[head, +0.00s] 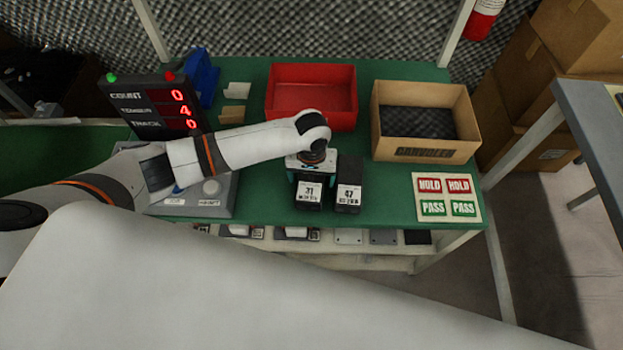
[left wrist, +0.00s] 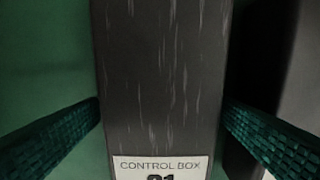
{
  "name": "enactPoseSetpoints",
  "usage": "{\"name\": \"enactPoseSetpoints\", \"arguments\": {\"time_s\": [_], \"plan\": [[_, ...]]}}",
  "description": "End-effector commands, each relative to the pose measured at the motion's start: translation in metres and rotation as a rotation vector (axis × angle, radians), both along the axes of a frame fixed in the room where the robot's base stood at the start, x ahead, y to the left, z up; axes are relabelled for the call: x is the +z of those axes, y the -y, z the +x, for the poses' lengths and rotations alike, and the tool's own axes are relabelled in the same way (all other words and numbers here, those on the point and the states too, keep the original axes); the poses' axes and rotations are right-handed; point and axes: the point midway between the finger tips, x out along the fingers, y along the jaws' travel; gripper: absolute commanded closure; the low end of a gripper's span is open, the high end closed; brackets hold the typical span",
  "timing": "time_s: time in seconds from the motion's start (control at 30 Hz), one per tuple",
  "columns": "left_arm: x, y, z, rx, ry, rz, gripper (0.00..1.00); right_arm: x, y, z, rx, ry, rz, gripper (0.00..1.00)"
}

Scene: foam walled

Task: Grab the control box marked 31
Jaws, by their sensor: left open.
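The control box marked 31 (head: 309,194) is dark with a white label and stands on the green table. In the left wrist view the box (left wrist: 160,75) fills the middle, its label partly cut off at the bottom edge. My left gripper (head: 311,176) is over this box from above. Its two textured fingers (left wrist: 165,125) are on either side of the box, with a narrow gap showing at each side. The left gripper is open. A similar dark box marked 47 (head: 348,193) stands close to the right. My right gripper is not in view.
A red bin (head: 311,119) and a cardboard box (head: 426,152) stand behind on the green table (head: 385,209). A HOLD and PASS card (head: 447,197) lies at right. A display (head: 155,109) and a grey device (head: 212,207) stand at left.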

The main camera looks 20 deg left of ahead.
Motion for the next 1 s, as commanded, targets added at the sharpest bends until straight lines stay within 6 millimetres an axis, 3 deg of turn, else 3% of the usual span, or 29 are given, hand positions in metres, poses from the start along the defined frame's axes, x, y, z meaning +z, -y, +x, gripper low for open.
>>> {"name": "enactPoseSetpoints", "arguments": {"time_s": [0.27, 0.6, 0.87, 1.0], "plan": [[-0.003, 0.0, 0.0, -0.001, 0.0, 0.0, 0.16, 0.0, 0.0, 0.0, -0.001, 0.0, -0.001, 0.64], [-0.003, 0.0, 0.0, 0.0, 0.0, 0.0, 0.72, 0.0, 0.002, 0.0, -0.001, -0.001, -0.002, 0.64], [0.0, 0.0, 0.001, -0.001, 0.002, -0.002, 0.73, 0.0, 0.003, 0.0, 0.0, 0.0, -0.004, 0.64], [0.018, 0.001, 0.001, -0.001, 0.004, -0.003, 0.73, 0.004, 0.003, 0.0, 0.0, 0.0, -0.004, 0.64]]}}
